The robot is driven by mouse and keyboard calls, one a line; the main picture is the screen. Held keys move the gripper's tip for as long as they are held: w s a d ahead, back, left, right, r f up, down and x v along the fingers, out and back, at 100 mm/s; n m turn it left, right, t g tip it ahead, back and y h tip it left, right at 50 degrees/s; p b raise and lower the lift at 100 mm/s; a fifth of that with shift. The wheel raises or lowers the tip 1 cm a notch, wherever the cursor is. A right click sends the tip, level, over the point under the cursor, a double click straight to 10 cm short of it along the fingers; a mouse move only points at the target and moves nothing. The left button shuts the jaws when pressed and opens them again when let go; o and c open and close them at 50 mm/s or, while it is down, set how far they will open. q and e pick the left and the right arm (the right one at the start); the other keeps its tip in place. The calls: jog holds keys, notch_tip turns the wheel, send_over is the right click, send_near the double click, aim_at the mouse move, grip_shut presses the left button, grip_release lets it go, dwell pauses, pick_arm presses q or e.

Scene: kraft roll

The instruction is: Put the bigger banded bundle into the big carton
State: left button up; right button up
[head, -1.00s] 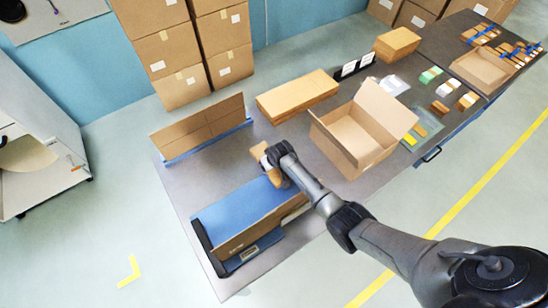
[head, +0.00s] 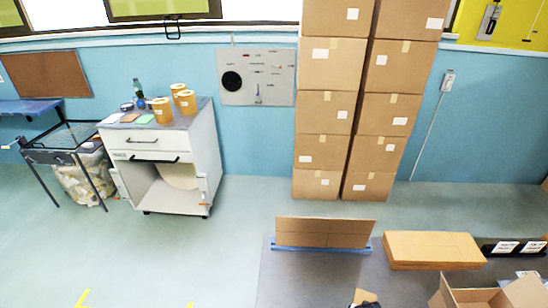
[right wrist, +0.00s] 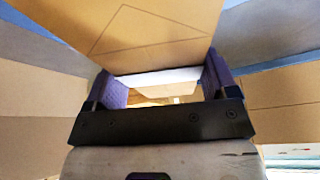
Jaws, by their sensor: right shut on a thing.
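My right gripper (right wrist: 163,88) is shut on a brown cardboard bundle (right wrist: 150,28), which fills the top middle of the right wrist view. A white band (right wrist: 165,76) crosses between the two purple-lined fingers. In the head view only a small brown top of the bundle (head: 365,297) shows at the bottom edge, with a dark bit beside it. The open big carton (head: 460,296) is at the bottom right of the head view, cut off by the frame. Its inside is mostly hidden. My left gripper is in neither view.
A flat cardboard stack (head: 430,249) lies on the grey table (head: 300,290), left of a black card holder (head: 510,248). An upright cardboard panel (head: 322,232) stands in a blue holder at the back edge. Tall box stacks (head: 330,110) and a white cabinet (head: 170,160) stand beyond.

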jog(key=s+a+r, duration=0.2)
jog(key=a+r, duration=0.3)
jog(key=r, duration=0.4)
jog(key=s+a+r+n, duration=0.1)
jog(key=a+r, duration=0.3)
jog(key=r, duration=0.4)
jog(key=s+a+r, duration=0.2)
jog(key=a+r, duration=0.3)
jog(key=r, duration=0.4)
jog(key=s+d+r+n+y+p, duration=0.2)
jog(key=r+n+p, duration=0.3)
jog(key=r, duration=0.6)
jog(key=s+d+r+n+y+p, duration=0.2)
jog(key=r+n+p, duration=0.3)
jog(key=r+p, duration=0.5)
jog(key=shift+s+d+r, duration=0.25)
jog(key=shift+s+r, duration=0.15)
jog(key=shift+s, duration=0.5)
jog(key=shift+f, duration=0.15)
